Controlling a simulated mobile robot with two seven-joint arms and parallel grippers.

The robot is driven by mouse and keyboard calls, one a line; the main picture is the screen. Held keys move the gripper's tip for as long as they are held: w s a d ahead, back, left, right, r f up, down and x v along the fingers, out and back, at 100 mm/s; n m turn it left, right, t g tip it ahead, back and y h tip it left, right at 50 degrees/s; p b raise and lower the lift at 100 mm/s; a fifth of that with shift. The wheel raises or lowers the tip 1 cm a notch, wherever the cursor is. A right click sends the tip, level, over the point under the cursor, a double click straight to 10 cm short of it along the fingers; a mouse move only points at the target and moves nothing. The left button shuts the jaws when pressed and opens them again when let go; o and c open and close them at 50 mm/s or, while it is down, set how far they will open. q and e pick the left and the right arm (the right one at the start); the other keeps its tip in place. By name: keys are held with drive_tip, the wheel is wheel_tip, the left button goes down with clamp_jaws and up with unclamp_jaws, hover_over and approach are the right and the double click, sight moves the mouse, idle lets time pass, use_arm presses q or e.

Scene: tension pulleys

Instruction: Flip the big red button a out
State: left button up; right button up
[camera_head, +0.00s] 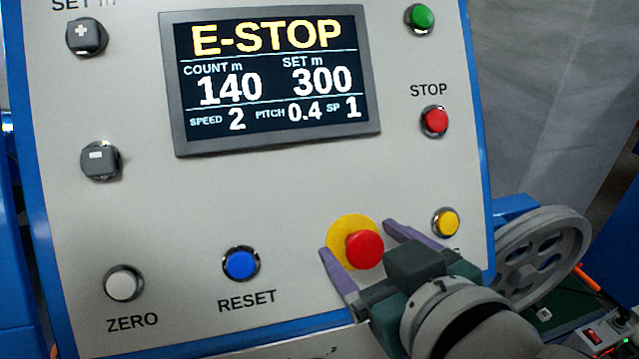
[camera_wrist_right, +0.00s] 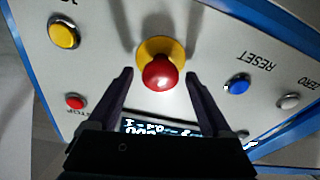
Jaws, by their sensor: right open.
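The big red button (camera_head: 365,250) is a red mushroom head on a yellow round plate (camera_head: 350,229), low on the grey control panel. In the right wrist view the red button (camera_wrist_right: 160,73) stands out from its yellow base, centred ahead of the fingers. My right gripper (camera_head: 358,238) is open, with one purple finger left of the button and the other to its upper right. The wrist view shows a gap between each finger and the red head, and my right gripper (camera_wrist_right: 160,72) is empty. My left gripper is not in view.
The panel screen (camera_head: 275,80) reads E-STOP. A yellow button (camera_head: 445,222) sits close to the right finger, and a blue RESET button (camera_head: 241,263) is to the left. A small red STOP button (camera_head: 435,121) is above. A grey spoked wheel (camera_head: 545,250) stands at the right.

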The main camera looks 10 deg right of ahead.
drive_tip(key=v, duration=1)
drive_tip(key=shift+b, duration=0.3)
drive_tip(key=s+d+f+m+g, duration=0.1)
drive_tip(key=s+d+f+g, duration=0.5)
drive_tip(key=s+g, duration=0.3)
wheel_tip(320, 180, up, 29)
drive_tip(key=s+g+p, duration=0.1)
drive_tip(key=p, duration=2.8)
drive_tip(key=shift+s+r+h+p, duration=0.2)
drive_tip(key=shift+h+p, duration=0.2)
